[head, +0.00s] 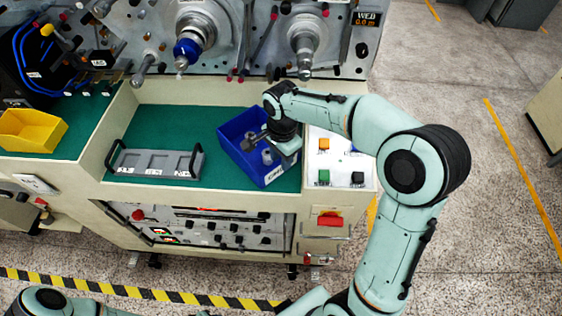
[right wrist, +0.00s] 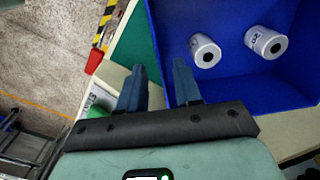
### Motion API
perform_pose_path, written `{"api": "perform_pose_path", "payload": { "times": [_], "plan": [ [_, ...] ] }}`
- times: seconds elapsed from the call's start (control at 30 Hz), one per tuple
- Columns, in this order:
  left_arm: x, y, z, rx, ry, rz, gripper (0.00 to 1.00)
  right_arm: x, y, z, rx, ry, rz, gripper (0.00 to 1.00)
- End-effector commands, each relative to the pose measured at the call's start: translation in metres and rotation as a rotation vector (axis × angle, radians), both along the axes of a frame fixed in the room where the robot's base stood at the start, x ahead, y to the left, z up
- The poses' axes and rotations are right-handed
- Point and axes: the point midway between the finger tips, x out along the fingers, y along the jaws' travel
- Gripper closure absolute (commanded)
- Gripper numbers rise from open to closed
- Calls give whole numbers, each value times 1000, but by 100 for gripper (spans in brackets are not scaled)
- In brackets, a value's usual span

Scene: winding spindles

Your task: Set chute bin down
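The blue chute bin (head: 237,130) rests on the green bench top (head: 165,125), right of centre, with a white label on its near side. The bin (right wrist: 235,85) also fills the upper right of the right wrist view, with two white spools (right wrist: 205,50) lying inside. My right gripper (head: 268,142) is over the bin's right part and hides some of it. In the right wrist view its fingers (right wrist: 159,88) stand apart, with the bin's wall edge showing between them. I cannot see firm contact with the wall. My left gripper is out of view.
A grey tray with black handles (head: 155,163) stands left of the bin. A yellow bin (head: 32,130) is at the far left. A button panel (head: 338,160) is close right of the bin. Spindles (head: 190,50) project from the machine behind.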

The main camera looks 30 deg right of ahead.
Motion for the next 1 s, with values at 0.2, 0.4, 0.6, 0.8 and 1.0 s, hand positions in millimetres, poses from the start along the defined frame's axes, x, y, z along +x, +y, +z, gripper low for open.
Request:
{"api": "perform_pose_path", "payload": {
  "times": [0.2, 0.4, 0.6, 0.8, 1.0],
  "plan": [
    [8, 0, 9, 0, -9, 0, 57, 1, 0, 52, -1, -6, 0, 66],
    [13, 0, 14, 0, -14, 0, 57, 0, 0, 81, 1, -4, 1, 66],
    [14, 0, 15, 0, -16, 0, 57, -1, 0, 90, 0, -1, 1, 66],
    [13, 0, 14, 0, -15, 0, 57, -2, 0, 90, 0, 0, 1, 66],
    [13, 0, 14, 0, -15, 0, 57, -1, 0, 89, 0, 0, 1, 66]
  ]
}}
